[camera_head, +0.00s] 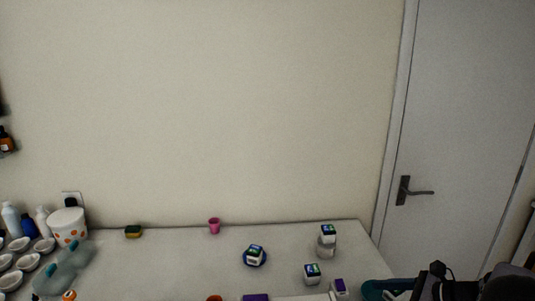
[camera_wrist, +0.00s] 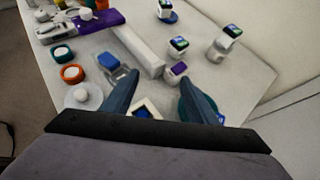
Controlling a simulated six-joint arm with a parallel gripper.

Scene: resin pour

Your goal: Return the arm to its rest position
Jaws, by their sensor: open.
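My gripper (camera_wrist: 160,82) shows in the wrist view with its two blue-grey fingers spread apart. Nothing is held between the fingers. They are over the near part of the white table (camera_wrist: 245,68), with small items beyond and beneath them. A small purple-topped container (camera_wrist: 176,70) appears just past the fingertips. In the head view, a dark part of my arm (camera_head: 436,284) shows at the lower right corner, right of the table. The fingers cannot be made out there.
Labelled containers (camera_head: 327,234) stand on the table's right side, one on a blue dish (camera_head: 254,258). A pink cup (camera_head: 214,226) and sponge (camera_head: 133,232) are near the wall. White bowls (camera_head: 28,262) crowd the left. A door (camera_head: 455,150) is at right.

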